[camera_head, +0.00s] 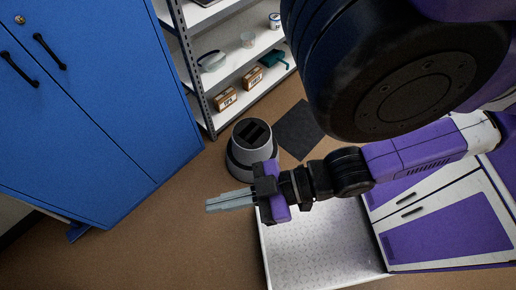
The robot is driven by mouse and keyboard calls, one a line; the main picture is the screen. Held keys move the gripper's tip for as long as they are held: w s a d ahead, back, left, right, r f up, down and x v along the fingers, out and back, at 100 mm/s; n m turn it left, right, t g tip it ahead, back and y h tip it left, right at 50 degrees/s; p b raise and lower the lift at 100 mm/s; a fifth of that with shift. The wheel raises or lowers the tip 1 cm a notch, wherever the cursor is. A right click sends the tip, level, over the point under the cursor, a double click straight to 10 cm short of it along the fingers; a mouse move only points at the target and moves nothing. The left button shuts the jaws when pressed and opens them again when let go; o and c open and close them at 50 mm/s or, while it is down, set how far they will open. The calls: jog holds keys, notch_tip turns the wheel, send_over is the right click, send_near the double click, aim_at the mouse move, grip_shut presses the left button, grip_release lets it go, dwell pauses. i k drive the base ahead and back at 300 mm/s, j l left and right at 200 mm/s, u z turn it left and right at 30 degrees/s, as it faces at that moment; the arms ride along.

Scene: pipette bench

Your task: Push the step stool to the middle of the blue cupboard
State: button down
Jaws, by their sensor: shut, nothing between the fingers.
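The step stool (247,144) is a round grey stool with a dark ribbed top. It stands upright on the brown floor, to the right of the blue cupboard (90,110) and in front of the shelf unit. The cupboard is closed, with two black handles on its doors. My gripper (210,205) is shut and empty, pointing left. In the picture it lies just below the stool, and its wrist overlaps the stool's lower right edge. I cannot tell whether they touch.
An open metal shelf unit (207,100) with boxes and containers stands behind the stool. A dark mat (298,130) lies on the floor right of the stool. A white textured tray or platform (310,250) is at the bottom. Bare floor (185,235) lies before the cupboard.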

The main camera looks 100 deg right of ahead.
aim_at(252, 140)
jog(key=k+l, duration=0.25)
jog(key=l, duration=0.15)
jog(key=k+l, duration=0.3)
jog(key=l, duration=0.15)
jog(key=k+l, duration=0.25)
jog(key=l, duration=0.15)
jog(key=k+l+z, duration=0.1)
jog(key=k+l, duration=0.15)
jog(key=l, duration=0.2)
